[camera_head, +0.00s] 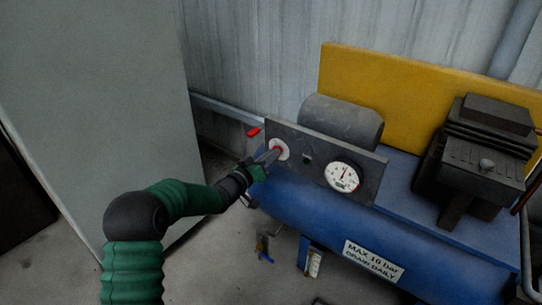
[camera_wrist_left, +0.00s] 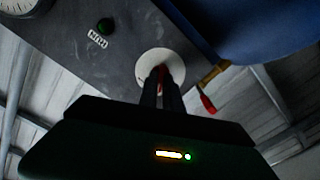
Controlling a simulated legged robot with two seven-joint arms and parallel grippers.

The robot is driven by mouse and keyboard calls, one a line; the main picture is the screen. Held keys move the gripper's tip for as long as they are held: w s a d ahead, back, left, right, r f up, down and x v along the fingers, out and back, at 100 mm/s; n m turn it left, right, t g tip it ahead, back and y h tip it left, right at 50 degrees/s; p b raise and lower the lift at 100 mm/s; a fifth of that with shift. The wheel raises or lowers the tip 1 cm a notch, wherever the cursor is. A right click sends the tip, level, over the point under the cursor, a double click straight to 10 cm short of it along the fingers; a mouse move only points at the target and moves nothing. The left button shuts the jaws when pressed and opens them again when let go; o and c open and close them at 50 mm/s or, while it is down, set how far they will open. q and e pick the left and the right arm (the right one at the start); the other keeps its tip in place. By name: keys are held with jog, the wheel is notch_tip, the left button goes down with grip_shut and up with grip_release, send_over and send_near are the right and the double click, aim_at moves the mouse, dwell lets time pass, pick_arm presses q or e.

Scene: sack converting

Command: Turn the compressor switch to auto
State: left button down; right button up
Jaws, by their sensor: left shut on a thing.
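The compressor switch is a red lever (camera_wrist_left: 161,78) on a round white plate (camera_head: 279,149) at the left end of the dark grey panel (camera_head: 312,146). The white plate also shows in the left wrist view (camera_wrist_left: 172,58). My left gripper (camera_head: 274,155) reaches the switch from the left. In the left wrist view its two dark fingers (camera_wrist_left: 161,95) are closed around the red lever, hiding most of it. Any position marks on the plate are too small or covered to read. My right gripper is in neither view.
A pressure gauge (camera_head: 343,177) and a small dark button (camera_head: 307,158) sit right of the switch. A red-handled valve (camera_head: 254,132) is close by on the left. The blue tank (camera_head: 320,222) lies below. A grey cabinet (camera_head: 95,90) stands at the left.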

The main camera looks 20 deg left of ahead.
pick_arm(q)
jog(key=m, duration=1.1)
jog(key=shift+f, duration=0.2)
jog(key=shift+m, duration=0.4)
jog(key=c, duration=1.5)
grip_release()
jog(key=shift+r, duration=0.1)
